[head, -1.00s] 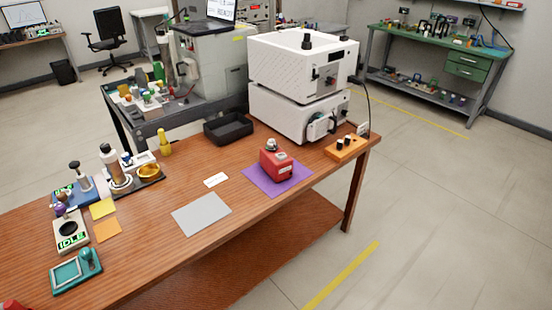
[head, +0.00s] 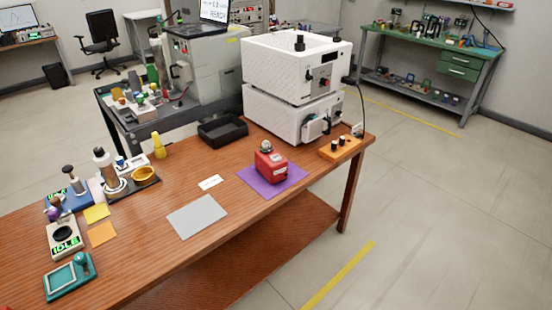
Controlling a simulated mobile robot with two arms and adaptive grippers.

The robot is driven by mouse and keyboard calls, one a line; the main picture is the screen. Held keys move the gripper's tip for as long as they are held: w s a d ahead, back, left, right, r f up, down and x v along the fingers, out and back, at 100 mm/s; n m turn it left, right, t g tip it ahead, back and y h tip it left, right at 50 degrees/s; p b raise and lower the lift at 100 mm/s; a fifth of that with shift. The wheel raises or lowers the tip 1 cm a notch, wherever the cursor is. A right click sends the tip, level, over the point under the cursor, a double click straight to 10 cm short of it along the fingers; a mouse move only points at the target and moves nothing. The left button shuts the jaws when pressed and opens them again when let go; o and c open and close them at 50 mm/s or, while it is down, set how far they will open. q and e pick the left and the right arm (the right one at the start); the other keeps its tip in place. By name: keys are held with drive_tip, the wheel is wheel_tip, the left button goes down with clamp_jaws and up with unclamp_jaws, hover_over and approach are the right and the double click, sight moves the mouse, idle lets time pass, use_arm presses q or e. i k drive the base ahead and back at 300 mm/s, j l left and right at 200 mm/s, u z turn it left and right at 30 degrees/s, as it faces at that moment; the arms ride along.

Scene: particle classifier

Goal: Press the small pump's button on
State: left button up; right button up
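A small red device (head: 271,167) with a silver round top stands upright on a purple mat (head: 262,190) near the front edge of the wooden table. It looks like the small pump, but its label is too small to read. A pale patch shows on its front face. I cannot make out a button or whether it is on.
Two stacked white machines (head: 270,115) stand behind the red device. An orange block with black knobs (head: 329,152) is to its right, and a black tray (head: 203,137) behind left. A grey sheet (head: 197,217) lies front left. Bottles and small instruments crowd the table's left end.

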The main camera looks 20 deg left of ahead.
sight(275, 158)
drive_tip(key=i+l, duration=0.25)
drive_tip(key=i, duration=0.2)
drive_tip(key=i+l, duration=0.3)
drive_tip(key=i, duration=0.2)
drive_tip(key=i+l, duration=0.25)
drive_tip(key=i, duration=0.2)
drive_tip(key=u, duration=1.3)
